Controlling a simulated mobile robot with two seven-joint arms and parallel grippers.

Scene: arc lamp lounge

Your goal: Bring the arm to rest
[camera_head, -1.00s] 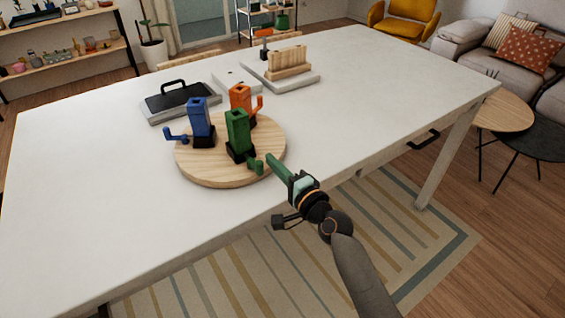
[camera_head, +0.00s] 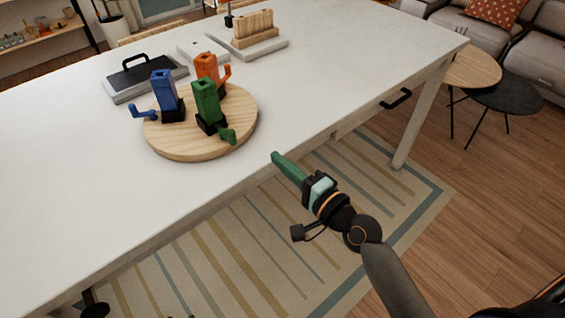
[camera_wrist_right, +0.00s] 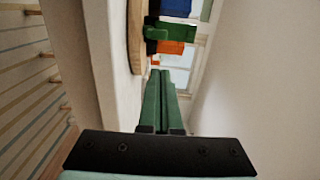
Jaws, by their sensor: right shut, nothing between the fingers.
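My right gripper (camera_head: 276,158) has green fingers, shut and empty. It is in front of the table's near edge, apart from the things on the table. In the right wrist view its fingers (camera_wrist_right: 160,95) lie side by side, pointing toward the round wooden board. My left gripper is not clearly in view; only a dark part shows at the bottom left of the head view.
A round wooden board (camera_head: 180,150) on the white table (camera_head: 60,190) bears a blue mill-like piece (camera_head: 165,90), a green one (camera_head: 207,100) and an orange one (camera_head: 206,66). A black-handled tray (camera_head: 120,88) stands behind. Rug-covered floor (camera_head: 240,245) lies open before the table.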

